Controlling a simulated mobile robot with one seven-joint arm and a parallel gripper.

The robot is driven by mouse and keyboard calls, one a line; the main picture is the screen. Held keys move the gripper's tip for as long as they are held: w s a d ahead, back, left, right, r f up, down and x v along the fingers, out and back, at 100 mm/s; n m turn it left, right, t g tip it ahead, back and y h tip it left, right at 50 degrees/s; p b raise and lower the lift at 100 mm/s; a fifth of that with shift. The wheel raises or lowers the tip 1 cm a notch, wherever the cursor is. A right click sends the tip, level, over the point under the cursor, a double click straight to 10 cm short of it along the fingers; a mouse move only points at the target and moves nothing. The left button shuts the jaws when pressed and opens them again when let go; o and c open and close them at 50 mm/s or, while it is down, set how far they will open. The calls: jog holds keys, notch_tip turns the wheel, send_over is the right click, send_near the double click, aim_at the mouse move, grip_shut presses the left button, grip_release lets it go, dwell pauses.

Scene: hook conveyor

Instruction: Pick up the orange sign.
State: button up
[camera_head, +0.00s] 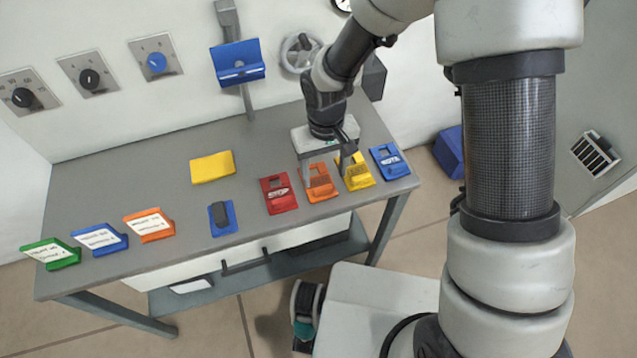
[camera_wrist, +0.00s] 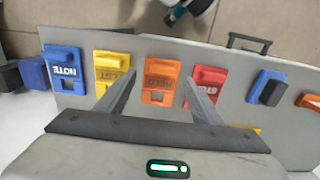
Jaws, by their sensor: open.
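An orange sign (camera_head: 320,188) with a raised lip and a small square window lies on the grey table, in a row between a red sign (camera_head: 279,194) and a yellow sign (camera_head: 358,177). It also shows in the wrist view (camera_wrist: 161,73), centred between my fingers, its lettering too blurred to read surely. My gripper (camera_head: 326,170) is open over it, with one finger on each side. In the wrist view the fingertips (camera_wrist: 159,76) lie toward the gaps beside the yellow and red signs. I cannot tell how high they are above the table.
A blue sign (camera_head: 389,162) ends the row at right. Another orange sign-like holder (camera_head: 149,225) stands at front left beside blue and green ones. A yellow block (camera_head: 212,167) and a blue-and-black piece (camera_head: 222,218) lie mid-table. The table's back left is clear.

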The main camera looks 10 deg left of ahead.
aim_at(322, 187)
jog(key=f, duration=0.5)
jog(key=shift+a, duration=0.25)
jog(key=shift+c, duration=0.2)
jog(key=c, duration=1.1)
